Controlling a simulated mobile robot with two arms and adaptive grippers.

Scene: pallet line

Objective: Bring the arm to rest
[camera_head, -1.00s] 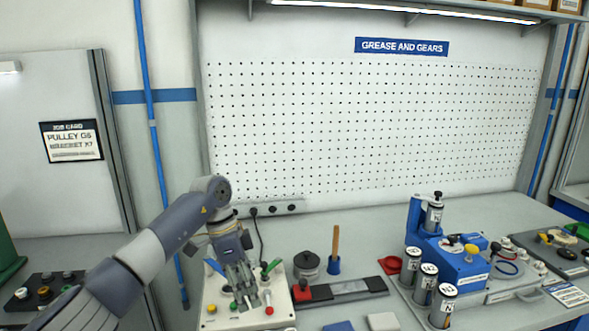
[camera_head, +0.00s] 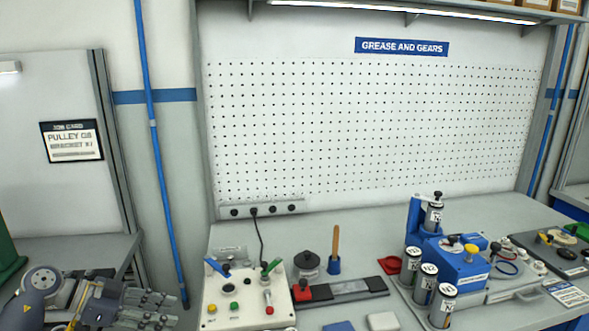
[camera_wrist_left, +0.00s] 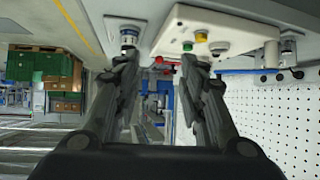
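My left arm (camera_head: 42,284) is low at the left of the head view, beside the bench. Its gripper (camera_head: 165,309) points right, near the left edge of the bench with the control box. In the left wrist view the two fingers of the gripper (camera_wrist_left: 160,62) stand apart with nothing between them. The gripper is clear of the control box (camera_head: 247,297). My right gripper is not in view.
The control box carries a blue lever, a green lever and several buttons. A dark pot (camera_head: 307,264), a wooden-handled tool (camera_head: 335,250) and a blue machine (camera_head: 458,264) stand further right. A blue pipe (camera_head: 165,200) runs down the wall behind the gripper.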

